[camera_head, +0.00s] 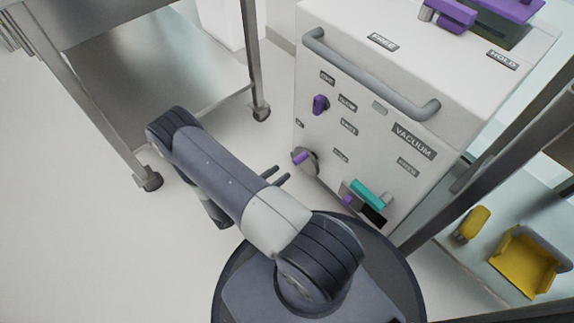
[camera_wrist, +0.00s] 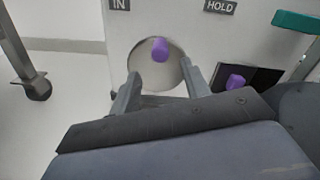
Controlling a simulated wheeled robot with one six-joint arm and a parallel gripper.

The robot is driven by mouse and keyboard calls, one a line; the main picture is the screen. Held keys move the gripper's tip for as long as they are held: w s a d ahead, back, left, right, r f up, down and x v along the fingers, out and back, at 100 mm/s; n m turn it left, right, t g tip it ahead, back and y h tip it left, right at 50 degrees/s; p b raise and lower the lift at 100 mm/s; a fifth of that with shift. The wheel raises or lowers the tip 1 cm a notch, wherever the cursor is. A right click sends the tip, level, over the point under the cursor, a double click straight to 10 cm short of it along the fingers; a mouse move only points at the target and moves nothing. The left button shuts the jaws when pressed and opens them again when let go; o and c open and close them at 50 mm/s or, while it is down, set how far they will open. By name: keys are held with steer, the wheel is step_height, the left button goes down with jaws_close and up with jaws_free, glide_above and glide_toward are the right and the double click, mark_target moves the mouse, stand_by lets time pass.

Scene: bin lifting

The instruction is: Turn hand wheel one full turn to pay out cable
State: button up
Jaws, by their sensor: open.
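The hand wheel (camera_head: 306,161) is a grey disc with a purple knob, low on the front of a white cabinet. In the wrist view the hand wheel (camera_wrist: 143,72) stands ahead of my gripper, its purple knob (camera_wrist: 159,49) near the top of the disc. My gripper (camera_head: 281,174) is open and empty, close to the wheel's lower left in the head view. In the wrist view my gripper's two fingers (camera_wrist: 163,76) point toward the wheel, one on each side of its lower part. I cannot tell whether they touch it. No cable is visible.
The white cabinet (camera_head: 455,85) has a grey handle bar (camera_head: 370,77), another purple knob (camera_head: 320,103) and a teal lever (camera_head: 370,194). A steel table (camera_head: 190,85) on casters stands at left. Yellow items (camera_head: 525,262) lie at right. Floor at left is clear.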

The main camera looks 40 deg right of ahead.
mark_target(294, 162)
steer(key=shift+s+a, duration=0.1)
steer(key=shift+a, duration=1.25)
steer(key=shift+w+d+b, duration=0.2)
steer(key=shift+d+b, duration=0.45)
steer(key=shift+d, duration=2.1)
steer(key=shift+w+d+b, duration=0.2)
steer(key=shift+d+b, duration=0.4)
steer(key=shift+d, duration=2.1)
steer(key=shift+a, duration=0.1)
